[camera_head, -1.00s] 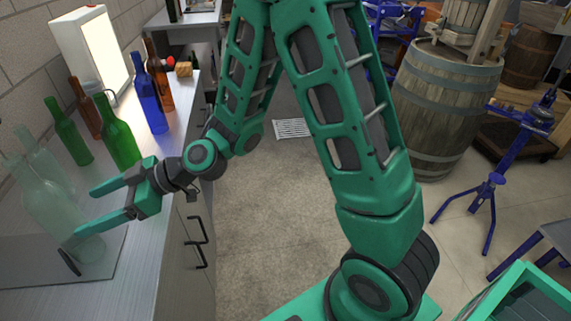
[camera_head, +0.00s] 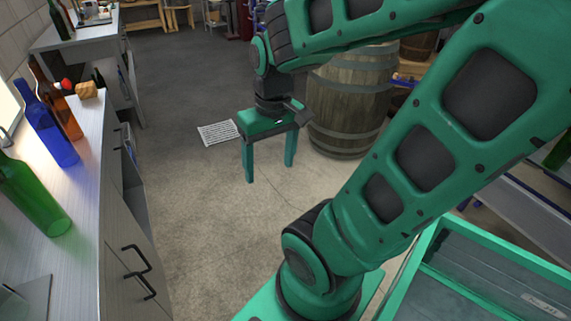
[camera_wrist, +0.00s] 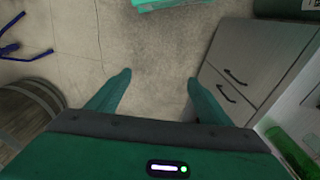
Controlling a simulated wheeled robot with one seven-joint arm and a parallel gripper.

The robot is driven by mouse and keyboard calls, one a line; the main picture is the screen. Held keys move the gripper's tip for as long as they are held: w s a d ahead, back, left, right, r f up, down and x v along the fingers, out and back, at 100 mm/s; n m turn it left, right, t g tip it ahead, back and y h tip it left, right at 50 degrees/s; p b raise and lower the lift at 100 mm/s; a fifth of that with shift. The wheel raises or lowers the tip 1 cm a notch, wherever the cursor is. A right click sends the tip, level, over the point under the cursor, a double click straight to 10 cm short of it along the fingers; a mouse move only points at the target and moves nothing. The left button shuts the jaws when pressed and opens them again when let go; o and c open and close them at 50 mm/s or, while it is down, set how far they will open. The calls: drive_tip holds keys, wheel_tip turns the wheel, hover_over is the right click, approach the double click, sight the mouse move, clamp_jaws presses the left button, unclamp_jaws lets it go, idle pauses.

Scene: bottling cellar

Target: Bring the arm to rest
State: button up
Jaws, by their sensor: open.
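My gripper (camera_head: 269,168) hangs in the open air over the concrete floor, between the counter and the barrel. Its two green fingers point down and stand apart with nothing between them. In the wrist view, my gripper (camera_wrist: 158,85) shows both fingers spread, with only bare floor between and below them. The arm is folded back over my base, and the gripper touches nothing in view.
The metal counter (camera_head: 75,245) on the left bears a green bottle (camera_head: 35,195), a blue bottle (camera_head: 48,125) and an amber bottle (camera_head: 58,100). A wooden barrel (camera_head: 345,105) stands behind the gripper. A green-rimmed bin (camera_head: 480,250) is at lower right.

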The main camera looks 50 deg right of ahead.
drive_tip(key=s+d+r+m+g, duration=0.1)
drive_tip(key=s+d+m, duration=0.1)
drive_tip(key=s, duration=0.3)
drive_tip(key=shift+s+m, duration=0.3)
drive_tip(key=shift+m, duration=0.2)
drive_tip(key=shift+w, duration=0.15)
